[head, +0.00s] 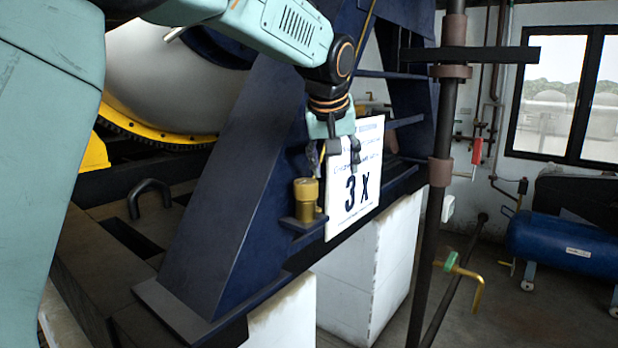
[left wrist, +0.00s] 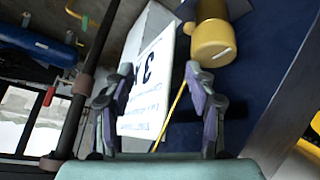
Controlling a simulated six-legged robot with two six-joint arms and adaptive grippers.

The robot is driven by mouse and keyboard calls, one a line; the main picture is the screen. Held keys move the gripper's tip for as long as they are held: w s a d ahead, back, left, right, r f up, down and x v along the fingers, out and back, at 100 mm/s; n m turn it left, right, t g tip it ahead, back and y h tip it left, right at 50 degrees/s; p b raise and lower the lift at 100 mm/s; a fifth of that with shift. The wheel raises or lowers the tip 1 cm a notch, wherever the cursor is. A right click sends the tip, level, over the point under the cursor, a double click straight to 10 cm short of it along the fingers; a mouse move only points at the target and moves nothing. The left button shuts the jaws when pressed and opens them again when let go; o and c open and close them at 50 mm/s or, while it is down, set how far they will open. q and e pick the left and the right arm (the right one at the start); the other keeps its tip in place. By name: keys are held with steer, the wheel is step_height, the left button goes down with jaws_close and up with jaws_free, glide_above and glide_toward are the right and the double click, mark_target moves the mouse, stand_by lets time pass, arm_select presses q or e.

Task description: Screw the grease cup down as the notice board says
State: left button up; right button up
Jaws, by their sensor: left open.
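The brass grease cup (head: 306,193) stands upright on a small dark bracket on the blue frame. In the left wrist view the cup (left wrist: 212,42) is at the top right, with a pale line on its round cap. The white notice board (head: 362,205) beside it reads "3 X" in large print; its smaller lines are hard to read. The board also shows in the left wrist view (left wrist: 150,90). My left gripper (head: 334,158) points down, open and empty, above the cup and slightly right of it, apart from it. My right gripper is out of view.
The sloping blue frame (head: 225,190) is left of the cup. A thin yellow rod (left wrist: 170,115) runs close by the open fingers. A dark vertical pipe (head: 441,130) with a green-handled valve (head: 451,262) stands to the right. A blue tank (head: 560,240) is farther back.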

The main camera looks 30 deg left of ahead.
mark_target(305, 181)
arm_select(q)
steer(key=s+a+r+n+g+y, duration=0.1)
steer(key=s+a+r+n+g, duration=0.2)
steer(key=s, duration=0.2)
steer(key=x, duration=0.2)
steer(key=p+x, duration=0.1)
steer(key=x, duration=0.3)
steer(key=shift+w+d+f, duration=0.15)
steer(key=shift+d, duration=0.15)
steer(key=shift+w+a+f, duration=0.25)
steer(key=shift+a+f, duration=0.25)
steer(key=shift+f, duration=0.05)
steer(key=shift+s+d+r, duration=0.1)
steer(key=shift+d+r, duration=0.05)
steer(key=shift+d, duration=0.15)
steer(key=c, duration=0.3)
steer(key=shift+a, duration=0.1)
steer(key=c, duration=0.6)
steer(key=shift+o, duration=0.2)
steer(key=shift+m+t, duration=0.4)
steer(key=shift+m, duration=0.3)
steer(key=shift+a+r+m+t+h, duration=0.15)
steer(key=shift+m+h, duration=0.3)
steer(key=shift+m, duration=0.8)
steer(key=shift+f+m+t+h, duration=0.1)
steer(key=shift+m+t+h, duration=0.25)
steer(key=shift+m, duration=0.9)
